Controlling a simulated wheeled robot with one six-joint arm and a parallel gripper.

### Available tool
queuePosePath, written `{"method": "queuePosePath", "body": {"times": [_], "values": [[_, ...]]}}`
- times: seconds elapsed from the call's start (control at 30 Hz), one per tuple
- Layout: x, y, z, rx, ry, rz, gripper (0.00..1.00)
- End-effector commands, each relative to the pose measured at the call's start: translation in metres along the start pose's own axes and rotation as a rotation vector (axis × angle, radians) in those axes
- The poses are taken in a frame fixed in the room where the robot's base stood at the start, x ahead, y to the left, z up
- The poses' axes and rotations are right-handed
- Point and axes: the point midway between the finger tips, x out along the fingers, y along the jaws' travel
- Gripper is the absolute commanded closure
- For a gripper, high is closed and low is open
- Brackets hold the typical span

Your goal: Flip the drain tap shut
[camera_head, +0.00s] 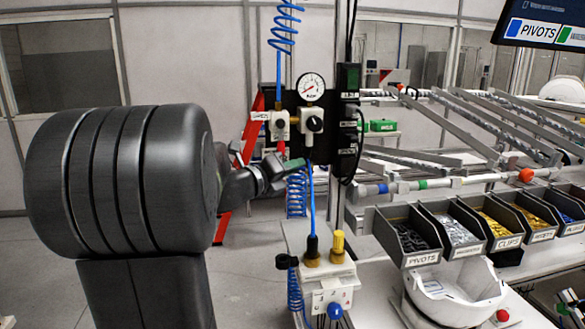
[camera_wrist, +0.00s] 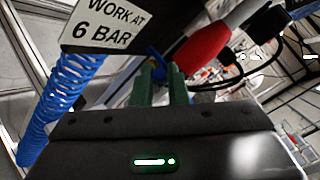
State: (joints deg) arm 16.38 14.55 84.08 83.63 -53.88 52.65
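My gripper (camera_head: 294,164) reaches from the left to the lower part of the black air panel (camera_head: 347,110), below the white valve blocks. In the wrist view, its two green fingers (camera_wrist: 162,72) stand parallel with a narrow gap between them. A small blue part (camera_wrist: 155,57), which may be the drain tap's lever, shows just at or beyond the fingertips. I cannot tell whether they touch it. A red rounded part (camera_wrist: 208,43) lies close beside the right finger. In the head view the fingers hide the tap area, and its position cannot be read.
A pressure gauge (camera_head: 310,87) sits on the panel above my gripper. A blue coiled hose (camera_wrist: 52,105) hangs at left of the wrist view, by a "WORK AT 6 BAR" sign (camera_wrist: 103,22). Parts bins (camera_head: 408,240) and a white helmet shell (camera_head: 455,290) stand at right.

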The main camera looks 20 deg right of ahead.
Motion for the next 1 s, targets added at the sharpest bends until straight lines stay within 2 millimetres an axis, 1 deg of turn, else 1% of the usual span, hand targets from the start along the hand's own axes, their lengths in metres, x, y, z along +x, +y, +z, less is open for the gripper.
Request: {"method": "queuePosePath", "body": {"times": [0.27, 1.0], "values": [[-0.001, 0.005, -0.004, -0.018, -0.02, -0.02, 1.0], [-0.003, 0.018, -0.014, -0.175, -0.179, -0.197, 1.0]]}}
